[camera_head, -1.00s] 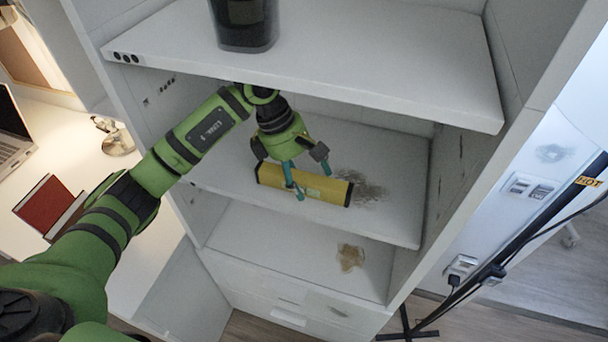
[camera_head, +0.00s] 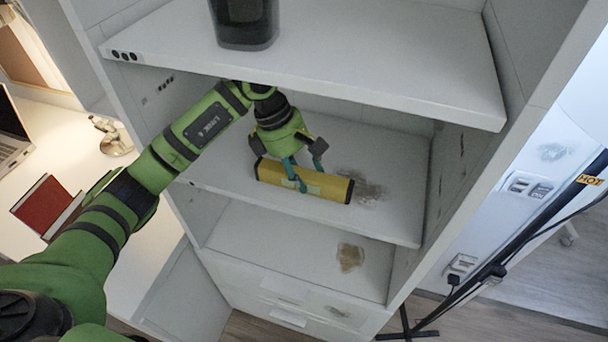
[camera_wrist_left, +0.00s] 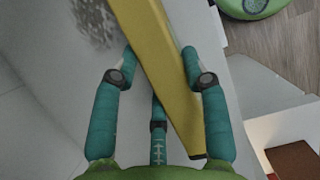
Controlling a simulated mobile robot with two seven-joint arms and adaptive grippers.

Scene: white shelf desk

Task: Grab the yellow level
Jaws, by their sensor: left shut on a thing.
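The yellow level (camera_head: 326,187) is a long yellow bar with dark ends on the middle shelf of the white unit, near the shelf's front edge. My left gripper (camera_head: 297,178) reaches down from above, with its teal fingers around the level's middle. The left wrist view shows the yellow level (camera_wrist_left: 160,60) running lengthwise between the fingers of my left gripper (camera_wrist_left: 158,52), shut on it. I cannot tell whether the level rests on the shelf or is slightly lifted. My right gripper is not in view.
The upper shelf (camera_head: 380,85) overhangs my left arm and holds a dark container (camera_head: 244,22). The middle shelf (camera_head: 395,215) has a dark stain behind the level. A lower shelf (camera_head: 290,255) lies below. A desk with red books (camera_head: 45,203) stands at left.

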